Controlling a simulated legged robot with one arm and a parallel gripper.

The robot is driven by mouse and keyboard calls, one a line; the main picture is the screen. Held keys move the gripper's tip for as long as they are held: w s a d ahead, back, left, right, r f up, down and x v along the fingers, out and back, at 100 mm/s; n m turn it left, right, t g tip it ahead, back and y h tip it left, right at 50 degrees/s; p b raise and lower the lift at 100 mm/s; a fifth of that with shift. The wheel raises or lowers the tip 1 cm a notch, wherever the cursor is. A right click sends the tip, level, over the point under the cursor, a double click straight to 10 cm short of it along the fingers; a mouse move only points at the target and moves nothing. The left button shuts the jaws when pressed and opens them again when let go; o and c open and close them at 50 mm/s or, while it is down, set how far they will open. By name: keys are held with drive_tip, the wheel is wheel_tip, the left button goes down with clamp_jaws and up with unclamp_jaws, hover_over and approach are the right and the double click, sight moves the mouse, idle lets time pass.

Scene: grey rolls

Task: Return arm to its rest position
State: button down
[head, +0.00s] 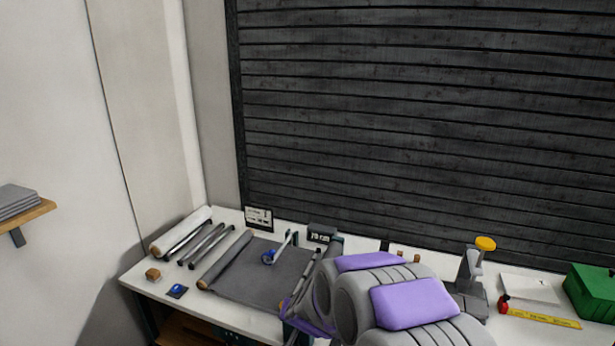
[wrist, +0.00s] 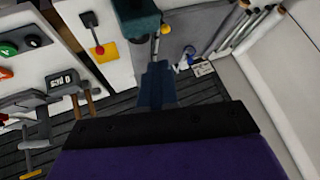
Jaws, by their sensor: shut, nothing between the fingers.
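My arm (head: 400,300), grey with purple pads, reaches over the front of the white workbench (head: 150,283) in the head view. It is bent and covers the middle of the bench. My gripper (wrist: 156,80) shows in the wrist view as dark teal fingers closed together, with nothing between them. It is over the bench, apart from the rolls as far as I can tell. In the head view the gripper is mostly hidden by the arm. A grey sheet, part unrolled (head: 262,275), lies left of the arm, its roll (head: 225,257) at the sheet's left edge.
Several thin dark rolls and a white roll (head: 180,231) lie at the bench's left. A blue-handled tool (head: 269,257) lies on the sheet. Right of the arm are a yellow-topped stand (head: 474,270), a yellow level (head: 540,318) and a green box (head: 590,292). A dark slatted wall (head: 420,120) stands behind.

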drive_tip(key=s+d+r+g+b, duration=0.1)
drive_tip(key=s+d, duration=0.4)
drive_tip(key=s, duration=0.9)
drive_tip(key=s+d+r+n+g+h+b, duration=0.1)
drive_tip(key=s+d+g, duration=0.4)
drive_tip(key=s, duration=0.9)
drive_tip(key=s+d+r+n+g+h+b, duration=0.1)
drive_tip(key=s+d+r+g+b, duration=0.2)
drive_tip(key=s+d, duration=0.4)
drive_tip(key=s+r, duration=0.1)
drive_tip(key=s, duration=0.7)
drive_tip(key=shift+r+g, duration=0.2)
drive_tip(key=shift+g, duration=0.1)
drive_tip(key=shift+d, duration=0.5)
drive_tip(key=shift+a, duration=0.25)
drive_tip(key=shift+d, duration=0.15)
